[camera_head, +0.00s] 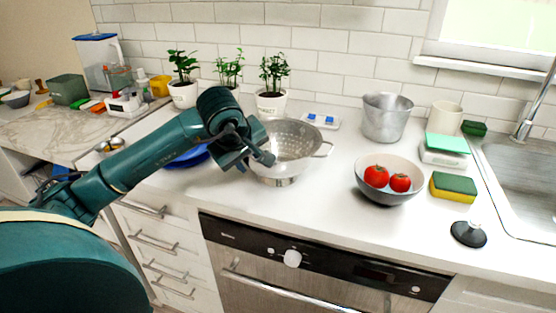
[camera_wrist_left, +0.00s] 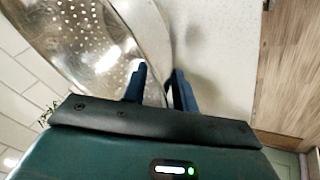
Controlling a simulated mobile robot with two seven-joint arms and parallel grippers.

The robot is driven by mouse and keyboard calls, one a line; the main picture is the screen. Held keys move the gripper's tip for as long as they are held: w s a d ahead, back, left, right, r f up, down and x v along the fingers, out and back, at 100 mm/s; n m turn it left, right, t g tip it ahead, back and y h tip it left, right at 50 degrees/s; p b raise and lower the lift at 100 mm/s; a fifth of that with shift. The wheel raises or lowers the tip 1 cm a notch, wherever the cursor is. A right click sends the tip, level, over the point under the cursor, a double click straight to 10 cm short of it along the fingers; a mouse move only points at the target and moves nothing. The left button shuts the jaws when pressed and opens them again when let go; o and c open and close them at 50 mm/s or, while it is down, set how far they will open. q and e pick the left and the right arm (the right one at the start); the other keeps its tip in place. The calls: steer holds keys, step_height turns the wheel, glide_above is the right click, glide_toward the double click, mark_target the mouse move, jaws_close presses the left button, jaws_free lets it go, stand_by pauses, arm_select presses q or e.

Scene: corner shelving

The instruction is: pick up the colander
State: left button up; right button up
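The colander (camera_head: 297,143) is a silvery metal bowl with small holes, a foot and side handles. It stands upright on the white counter, left of the tomato bowl. My left gripper (camera_head: 268,158) is at the colander's left side and hides part of it. In the left wrist view the colander (camera_wrist_left: 75,35) fills the upper left. There the left gripper's two blue fingers (camera_wrist_left: 158,88) are apart, with the colander's edge near the gap between them. I cannot tell whether they touch it. My right gripper is not in view.
A grey bowl (camera_head: 387,191) with tomatoes stands to the right. A metal pot (camera_head: 387,119) and potted plants (camera_head: 271,104) stand behind. A blue dish (camera_head: 187,158) lies partly behind my left arm.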

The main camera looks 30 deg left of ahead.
arm_select(q)
steer(key=shift+w+f, duration=0.1)
steer(key=shift+f, duration=0.1)
jaws_close()
steer(key=shift+r, duration=0.1)
